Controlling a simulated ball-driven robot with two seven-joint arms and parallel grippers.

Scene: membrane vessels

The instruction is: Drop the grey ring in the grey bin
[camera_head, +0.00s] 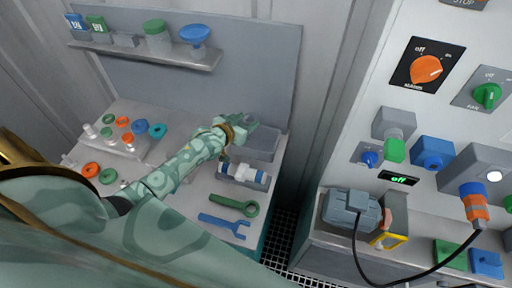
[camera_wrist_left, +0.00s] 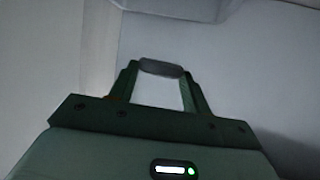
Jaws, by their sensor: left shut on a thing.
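My left gripper (camera_head: 243,122) reaches over the grey bin (camera_head: 262,145) at the back right corner of the left bench. In the left wrist view my left gripper (camera_wrist_left: 161,72) is shut on the grey ring (camera_wrist_left: 161,68). The ring shows edge-on as a dark grey band between the two fingertips. In the head view my gripper and arm cover part of the bin, and the ring is too small to make out surely. My right gripper is not in view.
In front of the bin lie a white and blue cylinder (camera_head: 244,174), a green wrench (camera_head: 234,204) and a blue wrench (camera_head: 222,224). Several coloured rings are at the bench's left. A shelf (camera_head: 150,48) hangs behind. A control panel (camera_head: 455,100) stands at right.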

